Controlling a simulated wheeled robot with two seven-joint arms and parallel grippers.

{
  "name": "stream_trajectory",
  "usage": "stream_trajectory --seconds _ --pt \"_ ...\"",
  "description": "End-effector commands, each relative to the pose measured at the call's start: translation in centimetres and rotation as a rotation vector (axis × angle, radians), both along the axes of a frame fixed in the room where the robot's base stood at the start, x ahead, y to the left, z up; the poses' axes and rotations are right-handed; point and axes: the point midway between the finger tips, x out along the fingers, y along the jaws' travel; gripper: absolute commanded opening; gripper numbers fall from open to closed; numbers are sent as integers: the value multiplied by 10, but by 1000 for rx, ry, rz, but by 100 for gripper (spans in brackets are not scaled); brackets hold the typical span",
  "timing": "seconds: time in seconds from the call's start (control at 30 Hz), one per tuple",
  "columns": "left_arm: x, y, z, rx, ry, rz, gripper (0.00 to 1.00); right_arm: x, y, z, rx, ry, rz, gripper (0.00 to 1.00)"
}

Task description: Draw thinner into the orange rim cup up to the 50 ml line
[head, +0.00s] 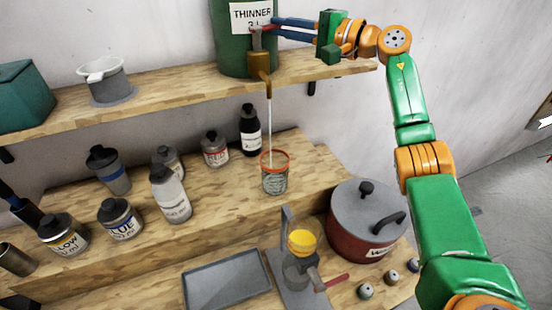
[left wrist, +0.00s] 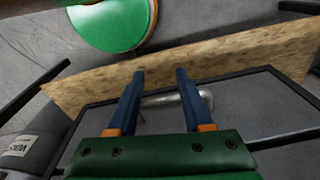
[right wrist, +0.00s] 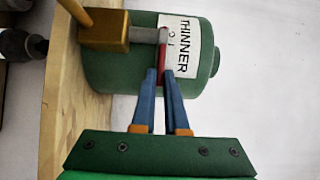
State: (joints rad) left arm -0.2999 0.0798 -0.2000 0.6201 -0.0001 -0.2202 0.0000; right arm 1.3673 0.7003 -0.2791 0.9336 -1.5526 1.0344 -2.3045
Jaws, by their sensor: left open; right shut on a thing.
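The green thinner container (head: 232,55) stands on the upper shelf with its label facing out. Its brass tap (head: 259,62) also shows in the right wrist view (right wrist: 105,30). A thin pale stream (head: 269,115) falls from the tap into the orange rim cup (head: 275,178), which stands upright on the lower shelf. The cup has marks on its side, but I cannot read the liquid level. My right gripper (head: 272,29) is shut on the red tap lever (right wrist: 161,58). My left gripper (left wrist: 160,74) is open and empty in the left wrist view.
Several paint bottles (head: 170,195) stand left of the cup. A red lidded pot (head: 365,235) is at right. A scale-like stand (head: 287,270) holds a cup of yellow (head: 303,238). A grey tray (head: 228,279) lies in front. A grey strainer pot (head: 108,80) sits up left.

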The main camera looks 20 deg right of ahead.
Motion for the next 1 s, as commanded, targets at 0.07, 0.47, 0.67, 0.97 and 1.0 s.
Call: stream_trajectory --seconds 0.07,0.47,0.67,0.97,1.0 --pt "0 0 -3 0 0 0 50 -1 -2 6 8 -18 -14 0" --pt "0 0 -27 0 0 0 50 -7 0 4 5 -17 -111 0" --pt "0 0 -28 0 0 0 50 -8 0 6 8 -14 -127 0" --pt "0 0 -36 0 0 0 50 -9 1 2 3 -14 -158 0" --pt "0 0 -39 0 0 0 50 -10 1 2 2 -15 -173 0"
